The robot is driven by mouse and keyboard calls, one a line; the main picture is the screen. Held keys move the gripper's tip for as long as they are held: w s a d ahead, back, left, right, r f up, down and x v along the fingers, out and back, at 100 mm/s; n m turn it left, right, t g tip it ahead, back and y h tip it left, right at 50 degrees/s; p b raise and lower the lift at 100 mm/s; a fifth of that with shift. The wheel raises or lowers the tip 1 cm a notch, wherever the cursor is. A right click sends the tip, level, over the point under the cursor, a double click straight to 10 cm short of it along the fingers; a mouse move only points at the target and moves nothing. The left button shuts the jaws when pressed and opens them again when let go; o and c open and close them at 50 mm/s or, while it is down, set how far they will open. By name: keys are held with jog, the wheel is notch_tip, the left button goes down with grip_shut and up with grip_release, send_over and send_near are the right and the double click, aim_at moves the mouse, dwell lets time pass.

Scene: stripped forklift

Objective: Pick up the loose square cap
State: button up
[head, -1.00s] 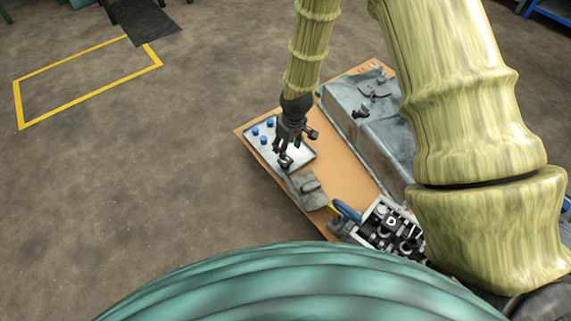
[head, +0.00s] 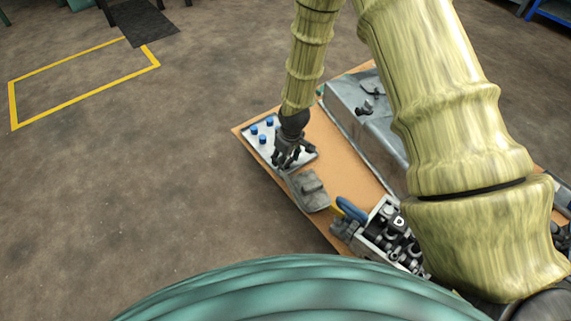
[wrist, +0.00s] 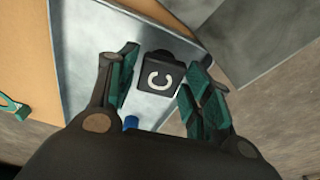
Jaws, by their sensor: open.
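The loose square cap (wrist: 160,73) is black with a white letter C. In the wrist view it sits over the metal tray (wrist: 85,50), in the gap between my fingers. My gripper (wrist: 160,70) is open, with its green-padded fingers on either side of the cap; contact cannot be made out. In the head view my gripper (head: 290,160) is low over the front right part of the tray (head: 273,135) and hides the cap.
Several blue pegs (head: 263,139) stand on the tray, one near my fingers in the wrist view (wrist: 131,122). A grey block (head: 310,190) lies just in front. A holder of black parts (head: 398,225) and a large grey casing (head: 355,105) share the brown board (head: 330,150).

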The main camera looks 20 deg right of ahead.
jog(key=shift+w+f, duration=0.1)
jog(key=shift+f, duration=0.55)
jog(key=shift+r, duration=0.1)
jog(key=c, duration=0.8)
jog(key=shift+r, duration=0.1)
